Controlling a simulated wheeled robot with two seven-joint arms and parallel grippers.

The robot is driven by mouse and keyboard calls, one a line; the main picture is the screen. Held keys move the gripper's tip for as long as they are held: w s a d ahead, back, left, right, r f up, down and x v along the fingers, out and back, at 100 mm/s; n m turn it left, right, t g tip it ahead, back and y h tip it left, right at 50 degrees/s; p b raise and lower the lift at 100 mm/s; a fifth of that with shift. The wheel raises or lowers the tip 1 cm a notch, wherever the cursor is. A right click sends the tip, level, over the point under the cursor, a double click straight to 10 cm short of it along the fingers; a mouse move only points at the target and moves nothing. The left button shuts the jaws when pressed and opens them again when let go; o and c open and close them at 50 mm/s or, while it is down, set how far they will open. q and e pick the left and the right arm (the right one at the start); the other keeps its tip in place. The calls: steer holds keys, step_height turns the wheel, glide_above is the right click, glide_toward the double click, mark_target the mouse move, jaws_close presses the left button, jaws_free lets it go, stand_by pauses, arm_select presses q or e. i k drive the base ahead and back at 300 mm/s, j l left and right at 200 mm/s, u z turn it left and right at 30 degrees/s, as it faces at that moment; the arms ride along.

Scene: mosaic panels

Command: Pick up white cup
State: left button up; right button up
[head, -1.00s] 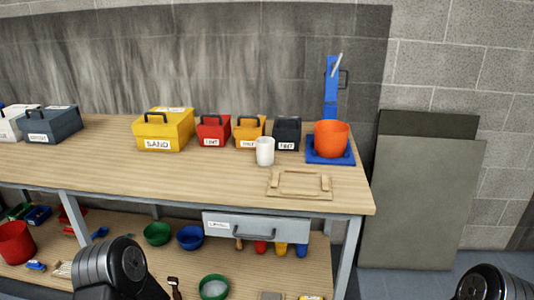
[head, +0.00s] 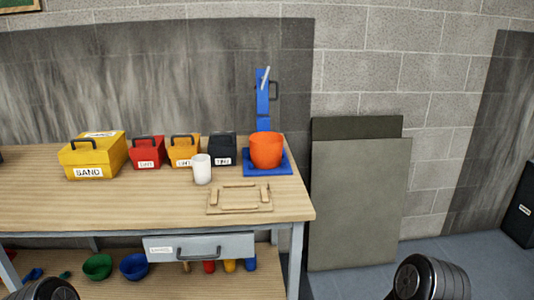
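The white cup (head: 202,169) stands upright on the wooden workbench (head: 130,209), in front of the small orange and black boxes. Nothing touches it from my side. Part of my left arm shows at the bottom left edge and part of my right arm at the bottom right. Neither gripper's fingers are in view, and both arm parts are well below and apart from the cup.
An orange pot (head: 266,150) sits on a blue scale-like base (head: 285,167) right of the cup. A wooden frame (head: 240,199) lies in front. Yellow (head: 92,156), red (head: 147,151), orange (head: 184,149) and black (head: 222,147) boxes line the back. Grey panels (head: 357,205) lean on the wall.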

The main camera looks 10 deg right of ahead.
mark_target(202, 170)
steer(key=i+l+u, duration=0.25)
steer(key=l, duration=0.55)
steer(key=i+l+u, duration=0.25)
steer(key=l, duration=0.6)
steer(key=i+l+u, duration=0.25)
steer(key=l, duration=0.6)
steer(key=l+u, duration=0.25)
steer(key=l, duration=0.6)
